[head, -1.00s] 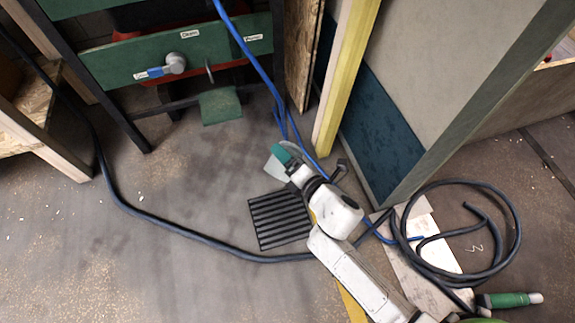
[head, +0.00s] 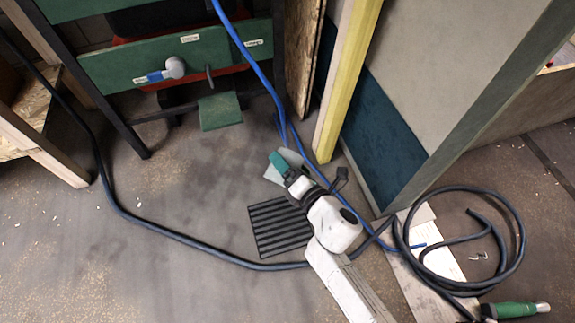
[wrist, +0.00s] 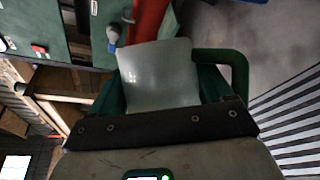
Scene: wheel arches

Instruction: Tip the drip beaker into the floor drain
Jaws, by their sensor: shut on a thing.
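The drip beaker (wrist: 158,76) is a pale, translucent vessel that fills the space between my green fingers in the wrist view. My gripper (head: 280,164) is shut on it. In the head view the beaker (head: 278,178) is a pale patch partly hidden behind the teal fingers. The floor drain (head: 278,228) is a black slatted grate in the floor, just below the gripper in the picture and partly covered by my arm. Its slats also show at the right of the wrist view (wrist: 292,122). I cannot see what is in the beaker.
A dark hose (head: 190,233) crosses the floor and coils (head: 512,235) at right. A blue hose (head: 258,65) hangs close behind the gripper. A yellow post (head: 343,85) and wall panel (head: 430,75) stand at right. A green rack (head: 110,66) stands behind.

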